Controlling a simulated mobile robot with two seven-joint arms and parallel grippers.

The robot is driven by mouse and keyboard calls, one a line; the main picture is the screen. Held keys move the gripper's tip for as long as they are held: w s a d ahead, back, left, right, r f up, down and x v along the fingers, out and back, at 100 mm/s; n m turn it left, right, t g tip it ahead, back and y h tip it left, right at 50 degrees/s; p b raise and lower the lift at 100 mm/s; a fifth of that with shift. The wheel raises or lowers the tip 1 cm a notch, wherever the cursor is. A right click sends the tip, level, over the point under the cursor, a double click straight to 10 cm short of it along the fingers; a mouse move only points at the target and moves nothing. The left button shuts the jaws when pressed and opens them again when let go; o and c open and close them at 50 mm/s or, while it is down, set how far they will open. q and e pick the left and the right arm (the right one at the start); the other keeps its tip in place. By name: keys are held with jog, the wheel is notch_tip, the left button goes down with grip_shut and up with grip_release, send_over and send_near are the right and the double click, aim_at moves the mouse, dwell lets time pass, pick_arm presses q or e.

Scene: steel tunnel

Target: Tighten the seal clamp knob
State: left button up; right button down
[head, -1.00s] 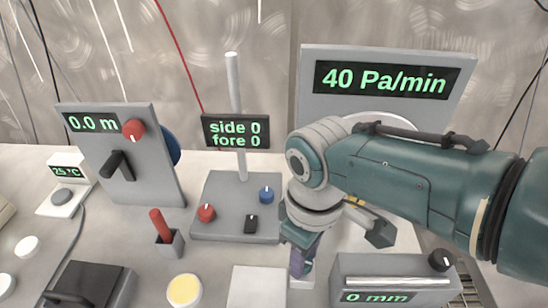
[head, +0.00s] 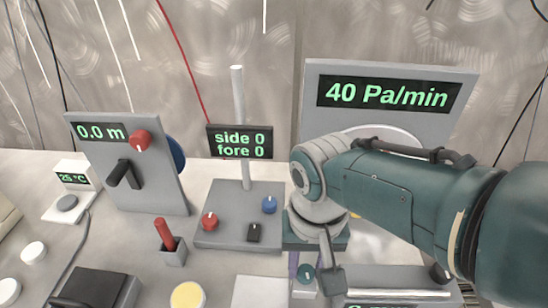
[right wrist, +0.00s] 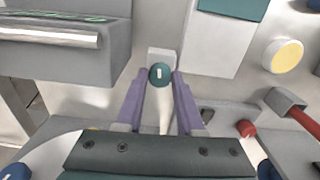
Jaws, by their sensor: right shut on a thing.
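A teal knob with a white mark (right wrist: 160,74), which I take for the seal clamp knob, sits on a small pale block (right wrist: 161,53) in the right wrist view. The knob also shows in the head view (head: 306,274), below my right wrist. My right gripper (right wrist: 160,80) has its purple fingers on either side of the knob and is shut on it. In the head view my right gripper (head: 300,268) points down and is partly hidden by my wrist. A panel reading 40 Pa/min (head: 388,93) stands behind my right arm. My left gripper is not in view.
A box with a metal bar (head: 395,277) stands right of the knob, its display mostly cut off. A grey base with red, blue and black controls (head: 235,190) is at left. A white plate (head: 260,293) and a yellow button (head: 187,296) lie left of the knob.

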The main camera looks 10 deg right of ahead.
aim_at(306, 271)
jog(key=shift+r+m, duration=0.1)
jog(key=shift+m, duration=1.2)
jog(key=c, duration=0.5)
grip_release()
notch_tip(306, 271, up, 10)
jog(key=p, duration=0.7)
jog(key=shift+p, duration=0.35)
